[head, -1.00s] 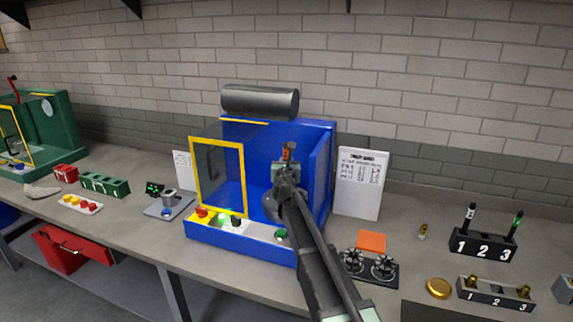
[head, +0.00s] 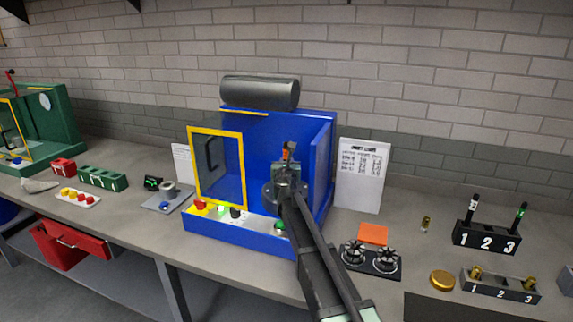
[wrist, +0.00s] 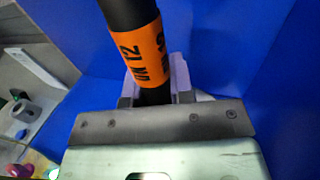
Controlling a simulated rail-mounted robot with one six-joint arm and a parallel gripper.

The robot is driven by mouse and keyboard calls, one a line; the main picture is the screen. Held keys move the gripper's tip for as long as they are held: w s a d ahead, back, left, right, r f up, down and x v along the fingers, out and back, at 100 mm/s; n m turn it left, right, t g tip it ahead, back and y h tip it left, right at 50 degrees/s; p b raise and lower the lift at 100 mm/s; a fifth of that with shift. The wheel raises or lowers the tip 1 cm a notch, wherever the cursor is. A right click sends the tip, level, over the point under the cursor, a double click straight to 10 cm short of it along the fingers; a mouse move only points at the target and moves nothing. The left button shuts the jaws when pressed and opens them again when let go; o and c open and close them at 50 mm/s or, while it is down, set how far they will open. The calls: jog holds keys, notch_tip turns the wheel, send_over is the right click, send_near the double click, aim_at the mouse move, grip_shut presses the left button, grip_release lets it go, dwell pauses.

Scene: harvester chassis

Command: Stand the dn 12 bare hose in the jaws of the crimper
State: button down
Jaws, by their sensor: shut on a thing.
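My gripper (head: 287,170) is shut on the dn 12 bare hose (head: 287,150), inside the blue crimper (head: 257,230). In the wrist view the black hose (wrist: 128,12) stands roughly upright between the fingers, and its orange band (wrist: 138,52) reads DN 12. In the head view a grey round part (head: 272,194) of the crimper shows just below and behind my gripper. The hose's lower end and the jaws are hidden by my gripper and arm, so I cannot tell whether the hose touches the jaws.
The crimper's yellow-framed door (head: 217,168) stands at its left front. Buttons line its front panel. A rack numbered 1 2 3 (head: 486,240) holds two black hoses at right. A spec sheet (head: 361,175) stands beside the crimper, and a black fixture with an orange card (head: 373,234) lies right of my arm.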

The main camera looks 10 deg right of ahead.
jog(key=shift+f, duration=0.2)
jog(key=c, duration=0.9)
grip_release()
jog(key=shift+s, duration=0.1)
jog(key=v, duration=1)
jog(key=shift+s+a, duration=0.1)
jog(key=shift+s, duration=0.2)
